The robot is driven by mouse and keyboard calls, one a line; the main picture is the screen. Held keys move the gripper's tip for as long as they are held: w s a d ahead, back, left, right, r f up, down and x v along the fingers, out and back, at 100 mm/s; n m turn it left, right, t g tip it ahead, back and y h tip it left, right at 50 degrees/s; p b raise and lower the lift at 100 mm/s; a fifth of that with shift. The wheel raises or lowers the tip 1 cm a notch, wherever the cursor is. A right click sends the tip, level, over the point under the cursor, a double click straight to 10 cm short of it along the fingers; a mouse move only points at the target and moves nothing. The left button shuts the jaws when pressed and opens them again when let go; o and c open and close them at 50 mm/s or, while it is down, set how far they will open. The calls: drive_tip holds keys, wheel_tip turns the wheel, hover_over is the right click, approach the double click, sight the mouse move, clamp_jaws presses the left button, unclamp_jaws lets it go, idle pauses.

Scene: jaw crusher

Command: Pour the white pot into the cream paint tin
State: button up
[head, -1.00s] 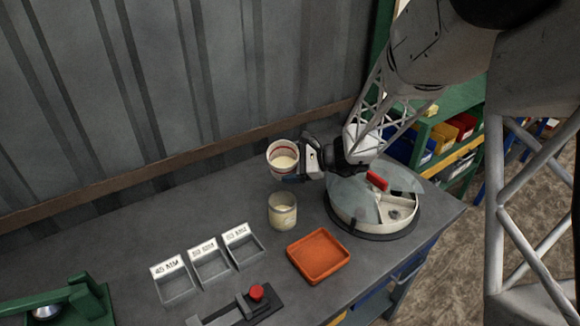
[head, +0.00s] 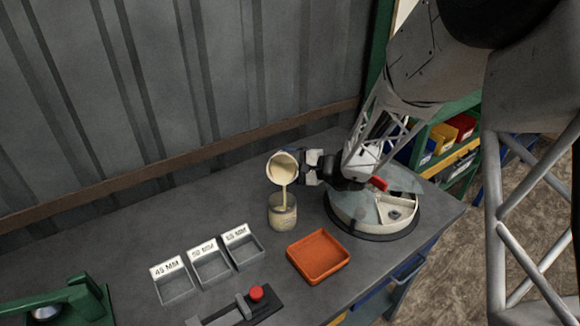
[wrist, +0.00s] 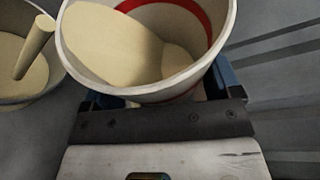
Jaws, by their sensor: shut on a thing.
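The white pot (head: 283,168) is tilted above the cream paint tin (head: 283,217) on the bench. A cream stream (head: 284,198) runs from the pot's lip down into the tin. My gripper (head: 306,167) is shut on the pot from its right side. In the wrist view the pot (wrist: 150,90) fills the upper middle, with cream contents and a red band inside. The paint tin (wrist: 62,75) shows at the left with the stream entering cream liquid inside it.
An orange tray (head: 318,257) lies right of the tin. Several grey labelled bins (head: 211,268) stand to the left. A round sieve machine (head: 375,212) is under my arm. A device with a red knob (head: 256,293) is in front. A green machine (head: 90,300) is at far left.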

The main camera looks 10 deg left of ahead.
sight(293, 157)
drive_tip(key=n, duration=0.1)
drive_tip(key=s+r+n+y, duration=0.1)
drive_tip(key=n, duration=0.1)
drive_tip(key=shift+r+n+t, duration=0.2)
drive_tip(key=shift+n+t, duration=0.1)
drive_tip(key=shift+t, duration=0.1)
drive_tip(key=shift+s+d+f+n+y, duration=0.2)
drive_tip(key=shift+s+n+y, duration=0.35)
drive_tip(key=shift+n, duration=0.45)
drive_tip(key=shift+w, duration=0.1)
idle(1.4)
